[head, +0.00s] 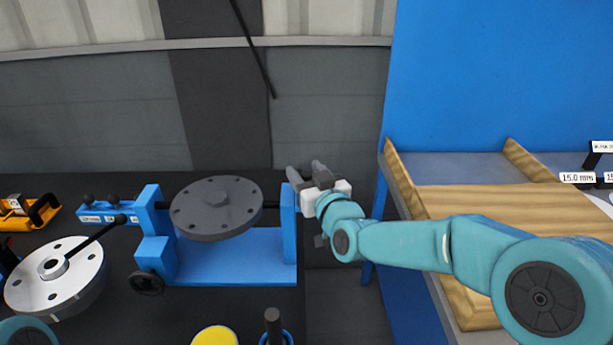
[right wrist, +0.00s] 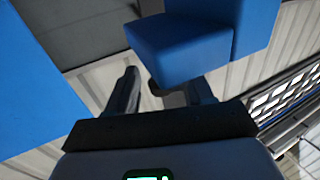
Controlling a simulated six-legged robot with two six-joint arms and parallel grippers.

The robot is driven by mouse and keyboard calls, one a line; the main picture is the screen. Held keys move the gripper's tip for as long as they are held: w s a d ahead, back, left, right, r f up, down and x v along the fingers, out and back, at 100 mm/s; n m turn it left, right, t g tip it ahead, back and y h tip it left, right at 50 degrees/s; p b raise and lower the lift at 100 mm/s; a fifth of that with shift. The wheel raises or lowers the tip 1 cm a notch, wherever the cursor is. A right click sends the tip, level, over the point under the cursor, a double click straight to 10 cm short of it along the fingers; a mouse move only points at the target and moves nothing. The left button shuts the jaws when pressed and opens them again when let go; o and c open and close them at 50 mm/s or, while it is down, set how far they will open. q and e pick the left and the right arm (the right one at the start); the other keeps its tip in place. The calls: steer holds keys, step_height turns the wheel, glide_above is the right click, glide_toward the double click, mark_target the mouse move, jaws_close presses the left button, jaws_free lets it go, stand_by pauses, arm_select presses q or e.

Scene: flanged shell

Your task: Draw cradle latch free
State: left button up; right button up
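The blue cradle (head: 230,262) stands on the dark bench in the head view and carries a dark round flanged disc (head: 217,207) between its two uprights. My right gripper (head: 306,174) is at the outer side of the cradle's right upright (head: 288,222), with its fingers apart. In the right wrist view a blue block (right wrist: 180,50) lies ahead of the spread fingers, and a small dark grey piece (right wrist: 174,98) shows between them, not clearly gripped. I cannot make out the latch for certain. My left gripper is out of view.
A pale flanged plate with a rod (head: 58,285) lies at left, near a yellow tool (head: 28,213). A yellow round piece (head: 215,337) is in front. A blue-backed stand with a wooden board (head: 480,200) stands at right, close to my right arm.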

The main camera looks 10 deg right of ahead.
steer(key=shift+f, duration=0.1)
steer(key=shift+s, duration=0.2)
steer(key=s+d+b, duration=0.2)
steer(key=s+d, duration=0.1)
steer(key=s, duration=1.2)
steer(key=shift+s+b, duration=0.35)
steer(key=shift+d, duration=0.1)
